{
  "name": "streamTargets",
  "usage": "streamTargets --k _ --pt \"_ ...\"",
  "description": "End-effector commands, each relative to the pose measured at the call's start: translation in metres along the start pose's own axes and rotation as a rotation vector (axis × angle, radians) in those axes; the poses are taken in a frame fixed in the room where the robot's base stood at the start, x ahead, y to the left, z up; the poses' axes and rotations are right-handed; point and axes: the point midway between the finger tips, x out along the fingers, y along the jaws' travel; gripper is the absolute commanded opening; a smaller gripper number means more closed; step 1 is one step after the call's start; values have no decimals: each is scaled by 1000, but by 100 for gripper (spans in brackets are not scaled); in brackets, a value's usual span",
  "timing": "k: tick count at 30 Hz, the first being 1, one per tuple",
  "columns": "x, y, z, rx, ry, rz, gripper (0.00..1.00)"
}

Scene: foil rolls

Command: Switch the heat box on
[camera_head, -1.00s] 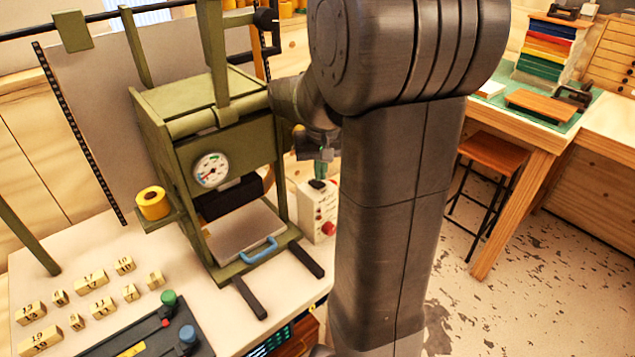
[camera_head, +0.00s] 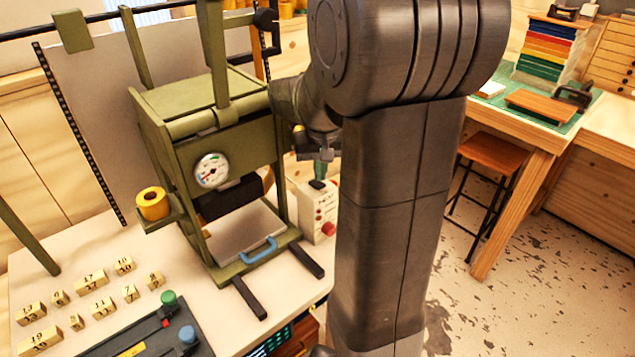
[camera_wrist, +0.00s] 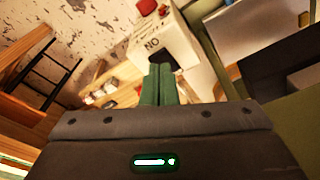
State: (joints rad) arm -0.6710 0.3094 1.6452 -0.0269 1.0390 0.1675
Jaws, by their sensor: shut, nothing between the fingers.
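The heat box appears to be the small white box (camera_head: 314,209) beside the green press, with a red button (camera_head: 328,230) low on its front and dark lettering. In the wrist view the box (camera_wrist: 174,42) is just beyond the fingertips, with the red button (camera_wrist: 147,7) at the top edge. My gripper (camera_head: 318,183) has green fingers, pressed together and empty. It points down at the top of the box in the head view; contact cannot be told. The fingers also show in the wrist view (camera_wrist: 159,72). They cover part of the box, and no switch position is readable.
The green press (camera_head: 225,140), with a dial and a blue-handled tray (camera_head: 245,235), stands close left of the box. A yellow roll (camera_head: 152,203) sits on its side. Numbered wooden blocks (camera_head: 90,282) lie on the bench. A stool (camera_head: 492,155) stands right over open floor.

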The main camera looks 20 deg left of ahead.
Motion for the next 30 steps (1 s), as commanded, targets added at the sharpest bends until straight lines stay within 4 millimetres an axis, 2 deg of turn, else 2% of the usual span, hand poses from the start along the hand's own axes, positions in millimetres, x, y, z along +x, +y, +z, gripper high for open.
streamTargets --k 30 --pt "7 0 1 0 0 0 0"
